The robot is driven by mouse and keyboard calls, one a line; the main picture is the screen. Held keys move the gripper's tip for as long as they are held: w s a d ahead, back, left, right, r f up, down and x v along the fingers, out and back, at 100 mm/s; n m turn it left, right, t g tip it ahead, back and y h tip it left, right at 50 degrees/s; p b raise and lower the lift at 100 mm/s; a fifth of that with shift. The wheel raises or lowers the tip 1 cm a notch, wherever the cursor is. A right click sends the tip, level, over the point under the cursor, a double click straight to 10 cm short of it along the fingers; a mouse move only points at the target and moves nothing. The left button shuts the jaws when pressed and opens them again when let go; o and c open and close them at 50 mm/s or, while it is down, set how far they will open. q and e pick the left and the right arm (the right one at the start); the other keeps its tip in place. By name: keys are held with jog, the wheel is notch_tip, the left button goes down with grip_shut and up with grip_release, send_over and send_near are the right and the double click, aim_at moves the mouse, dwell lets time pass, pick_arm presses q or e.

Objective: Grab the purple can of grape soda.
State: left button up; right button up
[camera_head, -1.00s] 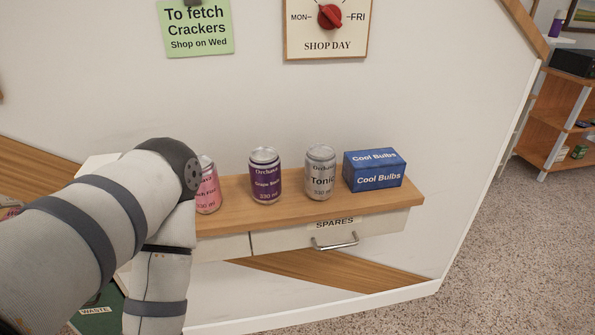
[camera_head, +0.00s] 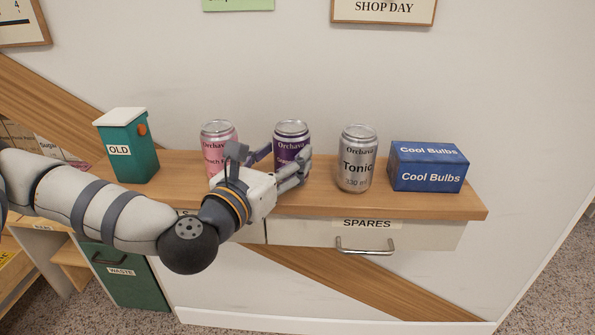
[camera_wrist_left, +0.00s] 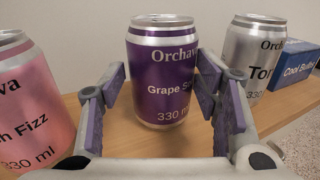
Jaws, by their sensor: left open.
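The purple grape soda can (camera_head: 290,138) stands upright on the wooden shelf, between a pink can and a silver tonic can. In the left wrist view the purple can (camera_wrist_left: 162,75) is straight ahead, with its label reading "Grape S" and "330 ml". My left gripper (camera_head: 284,162) reaches in from the left, in front of the can, and hides its lower part in the head view. The gripper is open, its purple-padded fingers (camera_wrist_left: 165,95) to either side of the can's lower part. I see gaps between the fingers and the can.
The pink can (camera_head: 217,135) stands left and the silver tonic can (camera_head: 356,160) right, both close by. A blue Cool Bulbs box (camera_head: 428,167) is further right. A green OLD box (camera_head: 128,145) is at the left. The shelf (camera_head: 440,205) has a SPARES drawer (camera_head: 370,235) beneath.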

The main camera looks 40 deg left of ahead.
pick_arm(q)
jog(key=w, duration=0.6)
jog(key=shift+w+a+r+p, duration=0.15)
jog(key=shift+w+a+p, duration=0.2)
jog(key=shift+a, duration=0.05)
grip_shut()
